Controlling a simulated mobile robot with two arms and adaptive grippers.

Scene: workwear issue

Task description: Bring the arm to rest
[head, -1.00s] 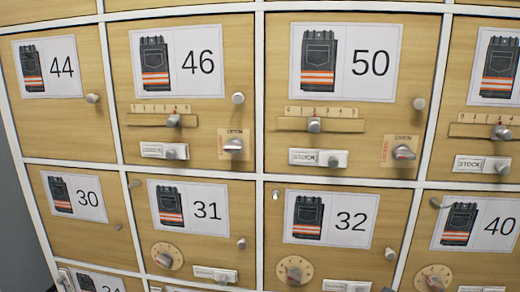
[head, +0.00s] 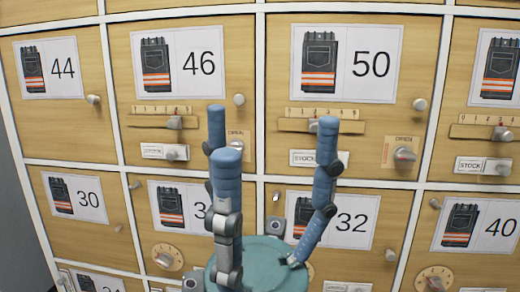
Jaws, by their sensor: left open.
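My own blue and grey arm links stand in the lower middle of the head view, in front of the lockers. The end of my left arm, with its gripper (head: 229,274), points down near the bottom edge over a teal round part that looks like mine. It holds nothing that I can see and touches no door. Its fingertips are hard to make out. More blue links rise to the right, in front of doors 50 (head: 371,64) and 32 (head: 352,222). My right gripper does not show.
A wall of wooden locker doors with white frames fills the view. Door 46 (head: 194,64) and door 50 have sliders, STOCK plates and OPEN dials, partly hidden by my arm. Door 31 is partly covered. Doors 44 (head: 63,64), 30 (head: 88,199) and 40 (head: 499,226) are unobstructed. All visible doors look closed.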

